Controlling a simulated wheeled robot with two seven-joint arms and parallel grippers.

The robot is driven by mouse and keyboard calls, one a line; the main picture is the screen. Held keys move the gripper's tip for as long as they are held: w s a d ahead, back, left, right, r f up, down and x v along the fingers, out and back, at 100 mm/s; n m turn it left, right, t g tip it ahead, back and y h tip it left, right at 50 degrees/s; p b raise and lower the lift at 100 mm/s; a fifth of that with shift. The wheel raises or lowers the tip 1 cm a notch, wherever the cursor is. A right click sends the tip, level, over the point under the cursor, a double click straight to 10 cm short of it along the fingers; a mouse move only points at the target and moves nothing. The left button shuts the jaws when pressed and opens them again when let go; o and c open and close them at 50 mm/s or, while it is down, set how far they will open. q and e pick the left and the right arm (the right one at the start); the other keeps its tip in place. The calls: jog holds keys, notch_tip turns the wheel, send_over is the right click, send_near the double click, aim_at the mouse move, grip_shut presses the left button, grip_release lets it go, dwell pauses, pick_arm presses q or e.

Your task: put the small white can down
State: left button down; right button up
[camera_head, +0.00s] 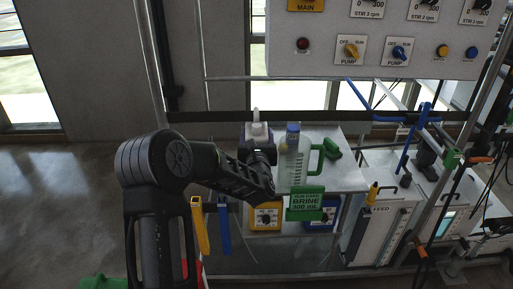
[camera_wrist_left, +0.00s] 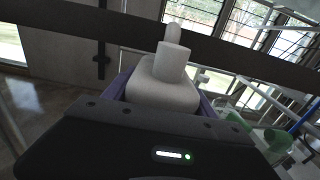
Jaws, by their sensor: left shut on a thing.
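The small white can (camera_head: 259,131) has a rounded body and a narrow spout on top. It stands upright between the fingers of my left gripper (camera_head: 258,140), which is shut on it, at the far side of the steel bench top (camera_head: 345,175). In the left wrist view the white can (camera_wrist_left: 162,88) is between the purple fingers of my left gripper (camera_wrist_left: 163,90). Its underside is hidden, so I cannot tell whether it touches the bench. My right gripper is not in view.
A clear jug (camera_head: 294,165) with a blue cap and green handle stands close right of the can. A green brine card (camera_head: 306,203) is in front. The control panel (camera_head: 385,40) hangs above.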

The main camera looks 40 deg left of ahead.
pick_arm(q)
jog(key=shift+f, duration=0.15)
notch_tip(320, 180, down, 4)
jog(key=shift+r+p, duration=0.25)
jog(key=shift+p, duration=0.05)
dwell(0.4)
jog(key=shift+f, duration=0.15)
jog(key=shift+c, duration=1.4)
grip_release()
jog(key=shift+f, duration=0.1)
